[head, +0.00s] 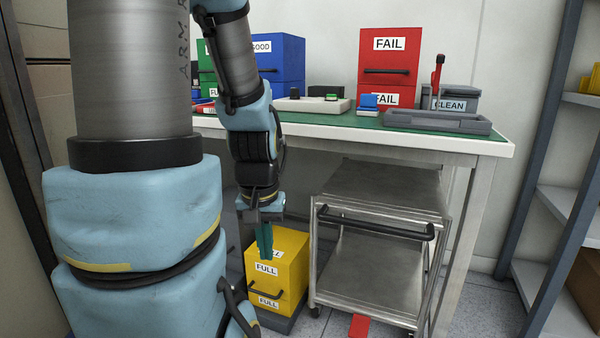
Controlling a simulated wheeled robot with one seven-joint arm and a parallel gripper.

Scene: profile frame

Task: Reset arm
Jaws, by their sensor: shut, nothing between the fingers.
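My arm comes in from the left in the head view and bends down over the table's front edge. My gripper (264,243) points straight down and its teal fingers are together with nothing between them. The fingertips are at the top of a yellow box (290,268) labelled FULL, which stands low beside the table. I cannot tell whether they touch the box.
A table (440,144) with a green top carries blue (290,62) and red (372,75) drawer boxes and a grey tray (437,121). A metal cart (385,195) stands under it. A shelf rack (570,200) is at right. A red piece (359,326) lies on the floor.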

